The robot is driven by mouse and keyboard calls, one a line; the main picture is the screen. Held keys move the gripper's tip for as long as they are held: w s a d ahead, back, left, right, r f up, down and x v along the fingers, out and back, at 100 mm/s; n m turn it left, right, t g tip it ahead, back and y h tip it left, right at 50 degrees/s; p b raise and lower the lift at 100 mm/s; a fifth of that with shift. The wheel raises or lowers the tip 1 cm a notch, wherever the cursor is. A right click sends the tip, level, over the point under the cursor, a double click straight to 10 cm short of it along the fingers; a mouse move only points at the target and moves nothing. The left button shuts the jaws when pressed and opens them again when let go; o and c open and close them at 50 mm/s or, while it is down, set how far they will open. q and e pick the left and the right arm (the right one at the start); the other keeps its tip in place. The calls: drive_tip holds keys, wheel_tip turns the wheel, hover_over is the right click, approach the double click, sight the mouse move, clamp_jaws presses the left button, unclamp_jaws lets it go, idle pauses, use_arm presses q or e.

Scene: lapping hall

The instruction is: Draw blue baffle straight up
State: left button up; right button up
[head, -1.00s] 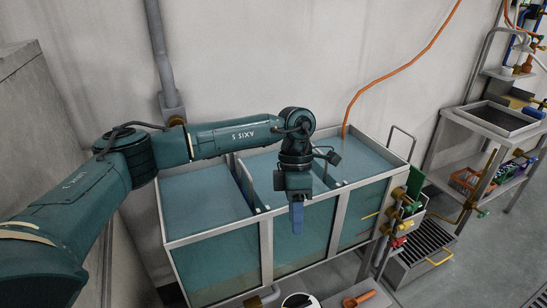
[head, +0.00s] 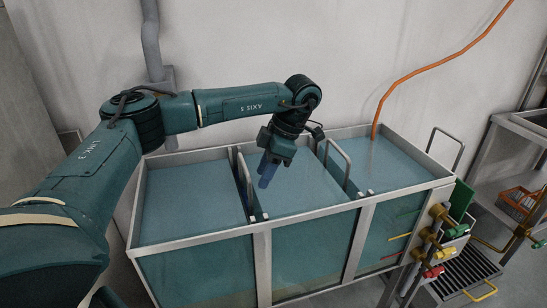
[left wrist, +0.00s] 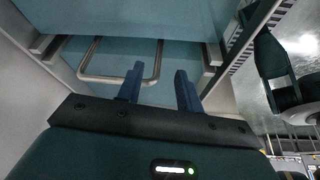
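A glass-fronted tank (head: 187,241) of blue-green water is split by two upright baffles. The left baffle (head: 246,192) has a metal loop handle and looks blue along its edge. The right baffle (head: 324,156) also carries a loop handle (head: 339,160); its colour is hard to tell. My left gripper (head: 267,172) points down over the middle compartment, right of the left baffle and apart from it. In the left wrist view its two blue fingers (left wrist: 159,86) are apart with nothing between them. A loop handle (left wrist: 120,79) shows beyond the fingers. My right gripper is out of view.
Brass valves (head: 440,212) and coloured fittings stick out from the tank's right end. An orange hose (head: 424,52) enters the right compartment at the back. A steel bench (head: 520,140) stands at the right. The wall is close behind the tank.

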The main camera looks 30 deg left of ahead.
use_arm(q)
drive_tip(key=x, duration=0.8)
drive_tip(key=shift+d, duration=0.1)
clamp_jaws()
drive_tip(key=shift+w, duration=0.1)
idle(1.0)
